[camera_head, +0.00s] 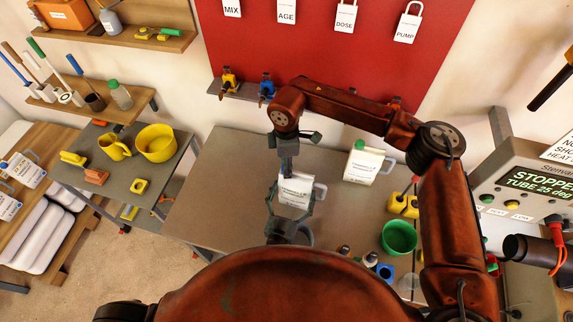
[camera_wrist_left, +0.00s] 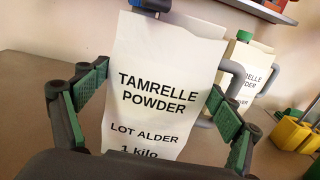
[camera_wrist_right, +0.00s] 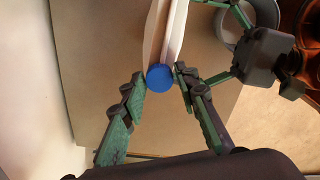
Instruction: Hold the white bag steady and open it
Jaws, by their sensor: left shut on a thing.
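The white bag (camera_head: 296,189) stands on the grey table, upright, with a grey handle on its right side. In the left wrist view the bag (camera_wrist_left: 165,75) reads "TAMRELLE POWDER, LOT ALDER, 1 kilo". My left gripper (camera_head: 290,203) is shut on the bag from the near side, one finger at each side. My right gripper (camera_head: 287,172) comes down from above at the bag's top. In the right wrist view its fingertips flank the bag's blue cap (camera_wrist_right: 160,77) closely; whether they press on it I cannot tell.
A second white bag with a green cap (camera_head: 363,165) stands to the right. A green bowl (camera_head: 399,237), yellow containers (camera_head: 402,205) and small bottles are on the table's right side. A red board (camera_head: 330,55) rises behind. The table left of the bag (camera_head: 225,190) is clear.

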